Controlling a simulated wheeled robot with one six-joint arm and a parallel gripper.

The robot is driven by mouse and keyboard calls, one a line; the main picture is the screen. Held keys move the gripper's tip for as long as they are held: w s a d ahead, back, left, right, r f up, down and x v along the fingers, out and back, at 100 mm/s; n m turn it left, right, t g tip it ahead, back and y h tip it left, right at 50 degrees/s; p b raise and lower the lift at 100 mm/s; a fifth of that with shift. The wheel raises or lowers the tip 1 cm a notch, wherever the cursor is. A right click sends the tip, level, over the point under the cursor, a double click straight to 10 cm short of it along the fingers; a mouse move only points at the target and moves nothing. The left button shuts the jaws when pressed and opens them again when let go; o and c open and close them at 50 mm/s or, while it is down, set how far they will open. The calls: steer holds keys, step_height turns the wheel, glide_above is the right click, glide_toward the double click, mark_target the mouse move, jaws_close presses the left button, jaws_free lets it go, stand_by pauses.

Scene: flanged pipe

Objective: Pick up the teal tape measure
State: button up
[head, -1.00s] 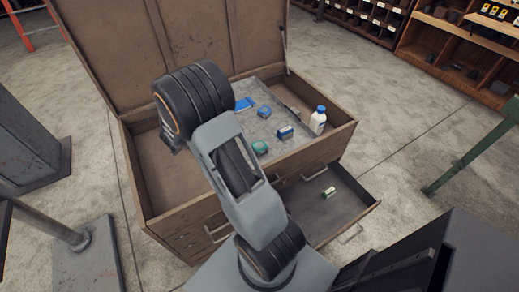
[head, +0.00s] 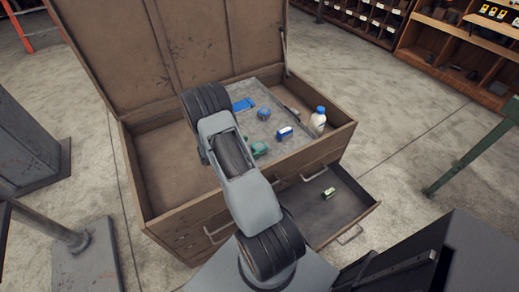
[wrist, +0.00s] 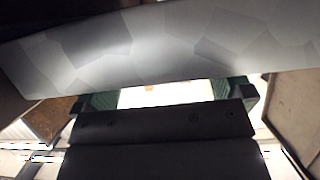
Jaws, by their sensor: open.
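The teal tape measure (head: 260,148) lies on the grey tray (head: 262,130) inside the open tool chest, near its front wall. My arm passes just left of it in the head view and may cover part of it. My gripper (wrist: 166,95) shows in the wrist view with its two green-lined fingers spread apart and nothing seen between them. In the head view the gripper is mostly hidden behind my arm, so its exact distance from the tape measure cannot be told. The tape measure is not seen in the wrist view.
The lid (head: 165,50) stands open behind.

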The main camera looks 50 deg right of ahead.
mark_target(259, 146)
steer(key=shift+p+x, duration=0.35)
steer(key=shift+x, duration=2.4)
steer(key=shift+s, duration=0.1)
steer(key=c, duration=1.1)
